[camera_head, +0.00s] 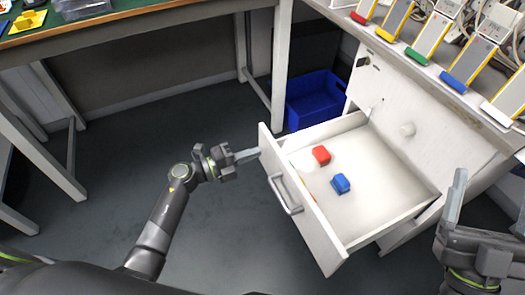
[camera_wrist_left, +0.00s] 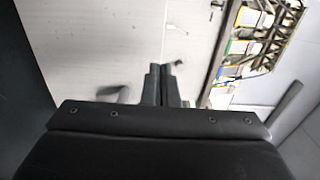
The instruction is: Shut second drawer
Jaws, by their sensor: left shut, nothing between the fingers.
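The drawer (camera_head: 345,195) is pulled out from the white cabinet (camera_head: 385,90). Its front panel (camera_head: 305,215) has a metal bar handle (camera_head: 285,196). A red block (camera_head: 321,155) and a blue block (camera_head: 340,183) lie inside. My left gripper (camera_head: 250,155) is shut and empty, with its fingertips at the far top corner of the drawer front; I cannot tell whether they touch. In the left wrist view the shut fingers (camera_wrist_left: 166,85) point at a pale surface. My right gripper (camera_head: 490,215) is at the lower right, its fingers apart, with nothing seen between them.
A blue crate (camera_head: 312,97) stands on the floor behind the drawer. A green-topped table (camera_head: 120,15) stands at the back left. Coloured-tipped devices (camera_head: 430,40) line the cabinet's top. The floor (camera_head: 210,240) in front of the drawer is free apart from my left arm.

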